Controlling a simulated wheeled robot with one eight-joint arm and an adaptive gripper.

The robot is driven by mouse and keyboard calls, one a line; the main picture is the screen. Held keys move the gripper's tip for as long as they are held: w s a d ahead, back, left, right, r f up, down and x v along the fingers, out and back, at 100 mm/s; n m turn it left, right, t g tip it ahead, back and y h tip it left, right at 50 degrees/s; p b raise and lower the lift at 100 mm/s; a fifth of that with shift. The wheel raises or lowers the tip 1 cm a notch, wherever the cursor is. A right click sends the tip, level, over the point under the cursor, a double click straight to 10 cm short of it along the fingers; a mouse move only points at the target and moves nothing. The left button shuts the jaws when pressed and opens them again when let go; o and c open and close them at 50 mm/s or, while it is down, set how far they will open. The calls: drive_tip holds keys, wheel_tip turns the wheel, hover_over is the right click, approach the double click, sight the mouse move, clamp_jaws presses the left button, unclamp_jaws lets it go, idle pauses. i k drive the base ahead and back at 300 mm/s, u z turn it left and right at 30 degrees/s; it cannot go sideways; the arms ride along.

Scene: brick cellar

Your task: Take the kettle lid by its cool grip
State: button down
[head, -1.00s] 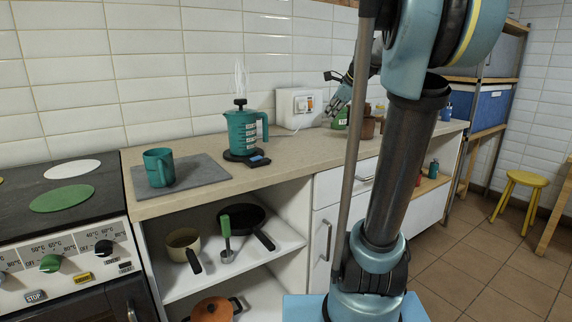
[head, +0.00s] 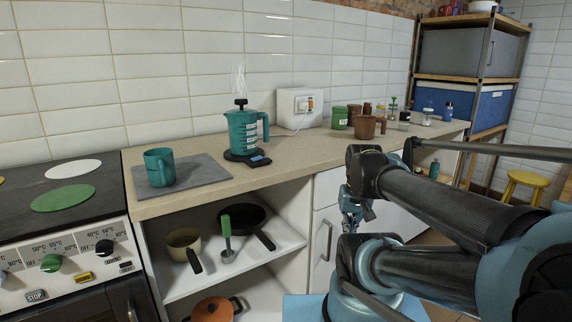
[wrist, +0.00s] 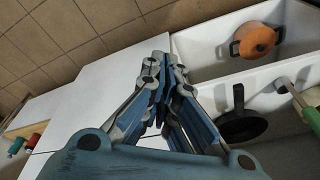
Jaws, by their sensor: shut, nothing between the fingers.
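The teal kettle (head: 243,133) stands upright on a dark round base on the counter, with its handle to the right. Its lid has a black grip (head: 240,102) sticking up on top, and pale steam rises above it. My gripper (head: 352,218) hangs in front of the counter, low and to the right of the kettle, well apart from it. In the wrist view my gripper (wrist: 164,60) has its fingers together with nothing between them. The kettle and lid are not in the wrist view.
A teal mug (head: 159,168) stands on a grey mat (head: 205,171) left of the kettle. A white socket box (head: 299,108), a green can (head: 339,118) and a brown pot (head: 364,128) stand to its right.

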sight(241, 102)
drive_tip(key=z, duration=0.6)
drive_tip(key=k, duration=1.4)
drive_tip(key=u, duration=0.55)
drive_tip(key=i, duration=1)
drive_tip(key=u, duration=0.05)
